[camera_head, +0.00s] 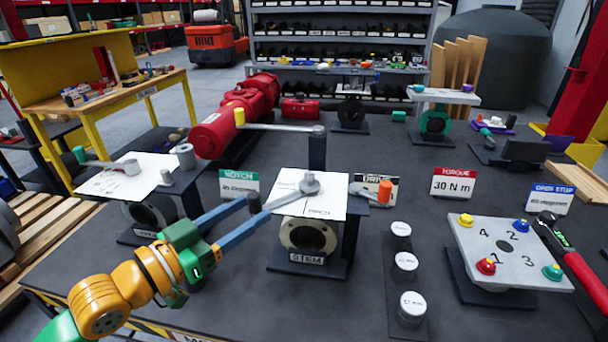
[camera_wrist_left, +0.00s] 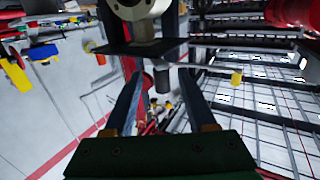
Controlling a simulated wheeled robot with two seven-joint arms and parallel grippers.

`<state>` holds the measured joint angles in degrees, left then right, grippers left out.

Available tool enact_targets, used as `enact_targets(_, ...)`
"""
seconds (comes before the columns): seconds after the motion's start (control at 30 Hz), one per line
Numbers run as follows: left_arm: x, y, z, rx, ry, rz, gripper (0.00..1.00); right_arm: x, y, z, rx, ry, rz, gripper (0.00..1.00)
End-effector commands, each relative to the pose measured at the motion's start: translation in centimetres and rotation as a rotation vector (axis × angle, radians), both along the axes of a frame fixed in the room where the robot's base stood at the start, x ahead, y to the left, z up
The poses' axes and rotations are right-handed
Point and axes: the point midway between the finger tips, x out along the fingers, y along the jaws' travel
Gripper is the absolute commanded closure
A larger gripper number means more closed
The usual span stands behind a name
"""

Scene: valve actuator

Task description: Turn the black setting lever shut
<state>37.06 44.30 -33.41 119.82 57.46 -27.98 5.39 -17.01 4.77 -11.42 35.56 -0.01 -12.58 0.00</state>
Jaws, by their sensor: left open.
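The black setting lever (camera_head: 254,203) shows as a short black upright grip at the end of a grey arm. The arm runs down-left from a round grey hub (camera_head: 310,183) on top of the white-plated valve marked STEM (camera_head: 308,237). My left gripper (camera_head: 258,210) comes in from the lower left with its long blue fingers open. The black grip appears between or very near the fingertips. In the left wrist view a dark cylinder (camera_wrist_left: 162,76) sits between the two separated finger ends; I cannot tell whether either finger touches it. My right gripper is out of view.
An orange-gripped lever (camera_head: 385,191) stands right of the STEM plate. A green-gripped lever unit (camera_head: 122,178) is at the left, and a red valve body (camera_head: 222,128) stands behind. White-topped cylinders (camera_head: 405,262) and a numbered panel (camera_head: 510,250) are at the right.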

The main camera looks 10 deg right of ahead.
Motion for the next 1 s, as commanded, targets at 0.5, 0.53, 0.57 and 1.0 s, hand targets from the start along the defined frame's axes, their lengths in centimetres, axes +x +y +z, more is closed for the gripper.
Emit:
enact_targets(0.5, 4.8, -4.9, 0.7, -0.013, -0.01, 0.0, 0.44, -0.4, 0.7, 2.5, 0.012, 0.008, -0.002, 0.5)
enact_targets(0.53, 4.8, -5.1, 0.6, -0.012, -0.011, -0.001, 0.44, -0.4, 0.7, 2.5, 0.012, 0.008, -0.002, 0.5)
enact_targets(0.57, 4.9, -5.1, 0.6, -0.011, -0.011, -0.001, 0.44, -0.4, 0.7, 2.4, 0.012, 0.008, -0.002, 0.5)
enact_targets(1.0, 4.9, -5.1, 0.5, -0.01, -0.011, 0.0, 1.0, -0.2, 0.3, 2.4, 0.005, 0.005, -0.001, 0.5)
